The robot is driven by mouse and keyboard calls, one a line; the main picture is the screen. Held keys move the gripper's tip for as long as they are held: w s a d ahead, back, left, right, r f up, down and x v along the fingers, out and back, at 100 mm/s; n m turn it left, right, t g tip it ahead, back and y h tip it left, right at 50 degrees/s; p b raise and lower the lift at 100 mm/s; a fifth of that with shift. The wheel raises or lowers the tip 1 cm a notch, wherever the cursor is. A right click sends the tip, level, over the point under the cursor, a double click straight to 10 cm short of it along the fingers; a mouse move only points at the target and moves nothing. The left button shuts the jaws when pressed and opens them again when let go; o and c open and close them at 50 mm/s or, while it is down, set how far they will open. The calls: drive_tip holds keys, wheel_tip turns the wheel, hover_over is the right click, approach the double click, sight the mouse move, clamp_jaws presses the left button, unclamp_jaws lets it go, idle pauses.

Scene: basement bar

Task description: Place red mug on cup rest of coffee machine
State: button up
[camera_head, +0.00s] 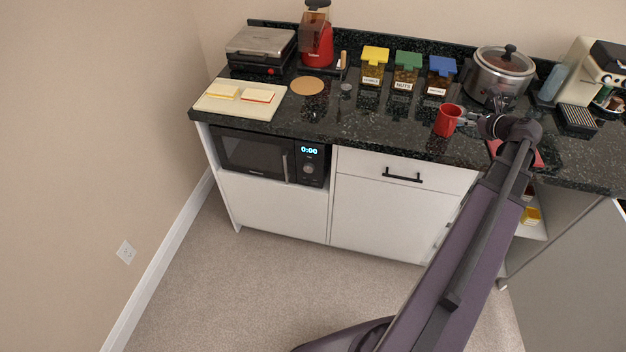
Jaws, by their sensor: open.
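The red mug (446,121) is upright near the front edge of the dark counter. My gripper (464,119) is open, right beside the mug on its right. Its fingertips are small here and I cannot tell whether they touch the mug or its handle. The cream coffee machine (577,72) stands at the far right of the counter, partly cut off by the picture edge. Its slatted cup rest (577,117) juts forward at the front and looks empty.
A steel pot (500,70) stands behind my gripper, left of the coffee machine. Jars with yellow (374,68), green (406,70) and blue (440,75) lids stand left of it. A red item (536,158) lies partly hidden under my wrist.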

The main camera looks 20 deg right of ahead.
drive_tip(key=w+a+f+n+g+y, duration=0.1)
drive_tip(key=a+n, duration=0.1)
drive_tip(key=a, duration=0.2)
drive_tip(key=w+a+f+n+g, duration=0.1)
drive_tip(key=w+a+n, duration=0.1)
drive_tip(key=a, duration=0.3)
drive_tip(key=w+a+f+n+g+y, duration=0.1)
drive_tip(key=w+a+n, duration=0.1)
drive_tip(key=a+n, duration=0.2)
drive_tip(key=shift+a+f+y, duration=0.3)
drive_tip(key=shift+a+f, duration=0.05)
drive_tip(key=shift+a, duration=0.35)
drive_tip(key=s+a+f+n+g+h, duration=0.1)
drive_tip(key=s+a+f+n+g, duration=0.1)
drive_tip(key=a+n, duration=0.6)
drive_tip(key=s+a+f+n+g+h, duration=0.1)
drive_tip(key=a+n+g, duration=0.3)
drive_tip(key=a+n, duration=0.5)
drive_tip(key=s+a+f+n+g+h, duration=0.1)
drive_tip(key=s+a+f+n+g, duration=0.2)
drive_tip(key=a+n, duration=0.5)
drive_tip(key=shift+s+a+f+g+h, duration=0.2)
drive_tip(key=shift+a+f+g+h, duration=0.1)
drive_tip(key=shift+a, duration=4.65)
drive_tip(key=shift+c, duration=0.7)
